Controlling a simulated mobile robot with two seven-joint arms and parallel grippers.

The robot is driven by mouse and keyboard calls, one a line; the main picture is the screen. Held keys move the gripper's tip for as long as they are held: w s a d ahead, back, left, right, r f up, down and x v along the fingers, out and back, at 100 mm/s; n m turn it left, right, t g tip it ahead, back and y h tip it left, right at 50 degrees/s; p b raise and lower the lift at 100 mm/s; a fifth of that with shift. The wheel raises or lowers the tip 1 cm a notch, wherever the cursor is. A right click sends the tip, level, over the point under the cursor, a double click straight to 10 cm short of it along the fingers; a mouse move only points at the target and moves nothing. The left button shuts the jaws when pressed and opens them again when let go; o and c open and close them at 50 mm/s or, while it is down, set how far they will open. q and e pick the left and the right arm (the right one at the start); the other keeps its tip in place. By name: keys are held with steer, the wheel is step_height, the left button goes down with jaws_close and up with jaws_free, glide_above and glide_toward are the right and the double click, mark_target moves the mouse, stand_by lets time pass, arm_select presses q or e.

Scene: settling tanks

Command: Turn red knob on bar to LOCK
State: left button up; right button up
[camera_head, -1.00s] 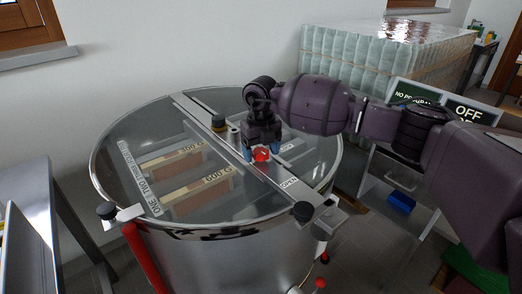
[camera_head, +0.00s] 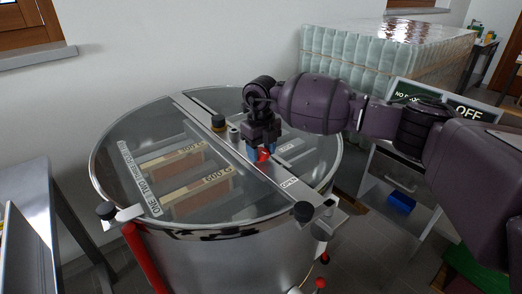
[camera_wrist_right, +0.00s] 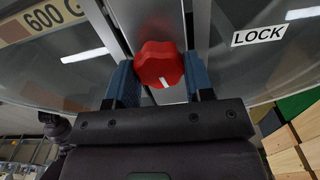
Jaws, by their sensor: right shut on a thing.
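The red knob (camera_head: 263,155) sits on the metal bar (camera_head: 247,157) across the round tank's clear lid. My right gripper (camera_head: 262,151) reaches down from above and is shut on the knob. In the right wrist view the knob (camera_wrist_right: 159,65) is between the two blue fingertips (camera_wrist_right: 160,82), and a short white mark on it points towards the gripper, slightly right. The LOCK label (camera_wrist_right: 259,35) lies to the right of the knob there. The OPEN label (camera_head: 289,183) is on the near side of the knob in the head view. My left gripper is not in view.
The steel tank (camera_head: 225,262) has black clamp knobs (camera_head: 304,211) at its rim. A steel table (camera_head: 30,185) is at left; wrapped jars (camera_head: 345,60) and an OFF panel (camera_head: 466,114) are at right.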

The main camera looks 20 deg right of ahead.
steer(key=n, duration=0.5)
steer(key=shift+n+b, duration=0.3)
steer(key=shift+b, duration=0.05)
steer(key=n+b, duration=0.1)
steer(key=n, duration=0.3)
steer(key=shift+d+f, duration=0.1)
steer(key=n+b, duration=0.1)
steer(key=n, duration=0.3)
steer(key=shift+w, duration=0.1)
steer(key=shift+n, duration=1.1)
steer(key=o, duration=0.9)
steer(key=shift+r, duration=0.2)
